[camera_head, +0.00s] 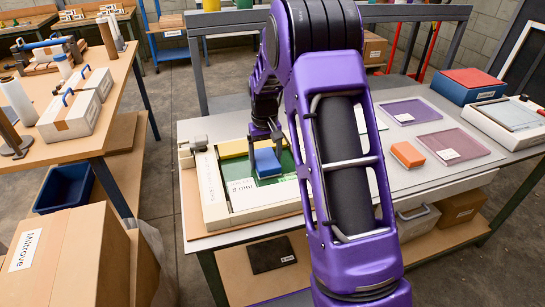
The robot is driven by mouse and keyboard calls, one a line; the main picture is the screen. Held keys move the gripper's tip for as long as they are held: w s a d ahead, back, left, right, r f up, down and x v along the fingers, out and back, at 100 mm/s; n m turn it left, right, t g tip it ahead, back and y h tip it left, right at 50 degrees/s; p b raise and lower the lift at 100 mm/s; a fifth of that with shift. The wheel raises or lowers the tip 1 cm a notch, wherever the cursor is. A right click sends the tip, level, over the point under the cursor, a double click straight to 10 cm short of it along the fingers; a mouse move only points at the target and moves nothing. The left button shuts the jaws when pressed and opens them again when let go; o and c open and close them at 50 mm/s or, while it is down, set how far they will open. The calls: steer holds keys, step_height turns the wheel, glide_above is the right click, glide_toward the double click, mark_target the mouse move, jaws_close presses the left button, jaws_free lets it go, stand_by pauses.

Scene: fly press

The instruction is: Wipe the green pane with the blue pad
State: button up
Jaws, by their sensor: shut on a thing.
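The green pane (239,169) lies flat inside a pale frame (208,190) on the grey table. The blue pad (268,163) is over the green pane, near its middle. My gripper (266,142) is shut on the blue pad from above. The pad appears to be at the pane's surface, but I cannot tell for certain whether it touches. My purple arm hides the right part of the frame and pane.
An orange block (408,154) and purple panes (411,111) lie on the table to the right. A red-topped blue box (473,86) stands at the back right. A wooden workbench (100,120) with boxes stands at the left.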

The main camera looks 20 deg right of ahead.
steer(key=shift+s+a+f, duration=0.1)
steer(key=shift+a, duration=0.95)
steer(key=shift+s+a+f, duration=0.1)
steer(key=shift+a, duration=0.95)
steer(key=shift+w+d+r+p, duration=0.1)
steer(key=shift+r+p, duration=0.9)
steer(key=shift+r, duration=0.55)
steer(key=shift+w+d+r+p, duration=0.1)
steer(key=shift+r+p, duration=0.85)
steer(key=shift+r, duration=0.65)
steer(key=shift+r, duration=0.1)
step_height(320, 180, up, 3)
steer(key=shift+f, duration=0.1)
steer(key=shift+s, duration=0.1)
